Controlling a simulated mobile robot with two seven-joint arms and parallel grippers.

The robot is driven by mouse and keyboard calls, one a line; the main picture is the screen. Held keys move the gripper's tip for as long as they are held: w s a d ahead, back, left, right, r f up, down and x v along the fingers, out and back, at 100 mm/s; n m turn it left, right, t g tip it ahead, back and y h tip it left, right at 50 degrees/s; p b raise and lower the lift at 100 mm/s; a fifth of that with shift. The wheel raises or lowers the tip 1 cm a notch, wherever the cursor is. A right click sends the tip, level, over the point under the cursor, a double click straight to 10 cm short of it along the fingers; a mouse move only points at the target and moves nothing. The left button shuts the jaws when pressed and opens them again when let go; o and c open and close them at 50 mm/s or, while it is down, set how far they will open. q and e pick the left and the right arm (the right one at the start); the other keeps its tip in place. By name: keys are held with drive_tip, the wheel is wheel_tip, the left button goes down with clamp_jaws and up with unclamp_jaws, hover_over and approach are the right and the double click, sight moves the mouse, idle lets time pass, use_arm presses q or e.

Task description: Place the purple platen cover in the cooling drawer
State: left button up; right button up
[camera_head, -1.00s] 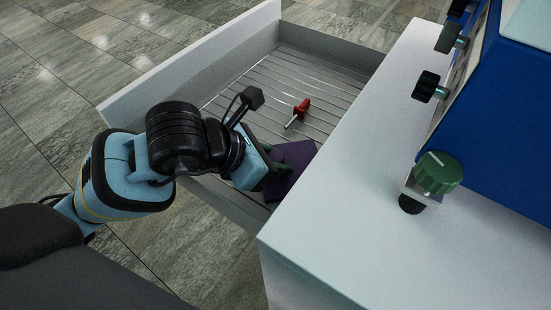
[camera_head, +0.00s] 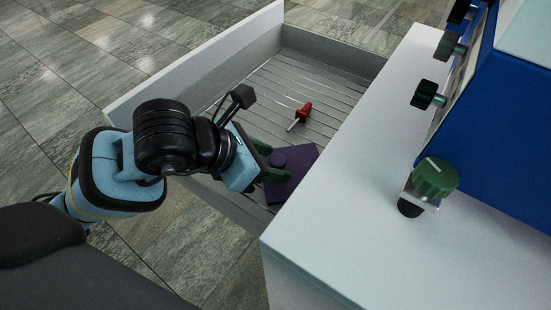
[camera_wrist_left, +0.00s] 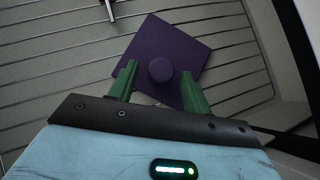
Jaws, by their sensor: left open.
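The purple platen cover (camera_head: 296,170) lies in the near part of the open cooling drawer (camera_head: 325,80), on its ribbed floor. In the left wrist view the cover (camera_wrist_left: 185,48) is a flat square with a round knob (camera_wrist_left: 160,69) on top. My left gripper (camera_head: 270,160) is over the cover, inside the drawer. Its green fingers (camera_wrist_left: 160,84) are open and stand on either side of the knob, with gaps showing between fingers and knob.
A red-handled tool (camera_head: 302,111) lies on the drawer floor beyond the cover. The white cabinet top (camera_head: 350,210) borders the drawer on the right. The drawer's far floor is mostly clear.

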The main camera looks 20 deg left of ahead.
use_arm(q)
drive_tip(key=p+v, duration=0.6)
drive_tip(key=v, duration=0.3)
drive_tip(key=shift+s+a+r, duration=0.15)
drive_tip(key=shift+s+r, duration=0.05)
drive_tip(key=shift+r, duration=0.05)
use_arm(e)
wheel_tip(320, 180, up, 7)
drive_tip(key=shift+w, duration=0.35)
drive_tip(key=shift+w+a+f, duration=0.1)
drive_tip(key=shift+w+a, duration=0.05)
drive_tip(key=shift+w, duration=0.05)
